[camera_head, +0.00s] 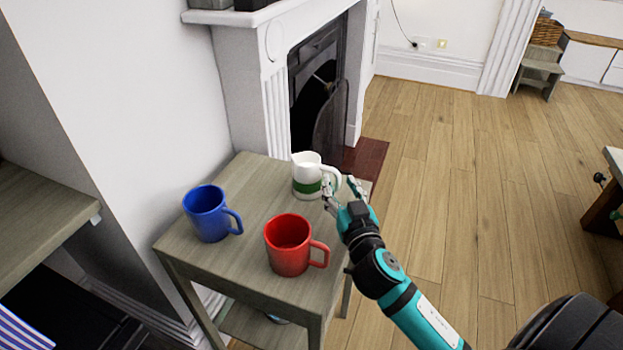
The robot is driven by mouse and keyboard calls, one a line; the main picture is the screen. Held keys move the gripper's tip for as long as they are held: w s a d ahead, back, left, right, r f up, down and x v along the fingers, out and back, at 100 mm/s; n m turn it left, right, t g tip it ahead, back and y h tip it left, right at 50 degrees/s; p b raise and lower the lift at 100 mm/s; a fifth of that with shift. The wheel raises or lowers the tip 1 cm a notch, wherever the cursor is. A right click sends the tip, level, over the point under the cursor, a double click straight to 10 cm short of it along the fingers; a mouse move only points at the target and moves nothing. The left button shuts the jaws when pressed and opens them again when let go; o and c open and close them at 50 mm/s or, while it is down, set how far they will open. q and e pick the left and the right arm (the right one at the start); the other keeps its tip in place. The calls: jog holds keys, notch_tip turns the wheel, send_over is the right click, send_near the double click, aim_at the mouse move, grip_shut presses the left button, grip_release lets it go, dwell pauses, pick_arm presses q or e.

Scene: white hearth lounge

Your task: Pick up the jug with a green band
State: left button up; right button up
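The white jug with a green band (304,180) stands upright at the back right of the small grey-brown side table (252,179). Its handle points right. My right gripper (342,187) is at the jug's handle side, with its two fingers apart, one on the near left and one on the right. The fingers overlap the handle in the picture; I cannot tell whether they touch it. My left gripper is not in view.
A blue mug (206,215) stands at the table's left and a red mug (287,246) at its front, near my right arm. A white fireplace (285,75) rises behind the table. Open wooden floor (450,180) lies to the right.

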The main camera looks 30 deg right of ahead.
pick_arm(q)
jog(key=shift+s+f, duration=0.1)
pick_arm(e)
grip_shut()
jog(key=shift+w+r, duration=0.1)
jog(key=shift+r, duration=0.05)
dwell(0.5)
jog(key=shift+r, duration=0.4)
jog(key=r, duration=0.1)
jog(key=r+p, duration=0.1)
jog(key=shift+s+r, duration=0.35)
jog(key=shift+s, duration=0.05)
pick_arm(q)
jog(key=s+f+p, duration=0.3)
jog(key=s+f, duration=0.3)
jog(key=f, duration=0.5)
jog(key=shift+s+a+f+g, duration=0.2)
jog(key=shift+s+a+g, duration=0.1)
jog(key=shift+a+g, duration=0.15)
pick_arm(e)
jog(key=s+d+r, duration=0.1)
jog(key=s+d, duration=0.1)
jog(key=s, duration=1.3)
jog(key=shift+d+r, duration=0.15)
jog(key=shift+r, duration=0.05)
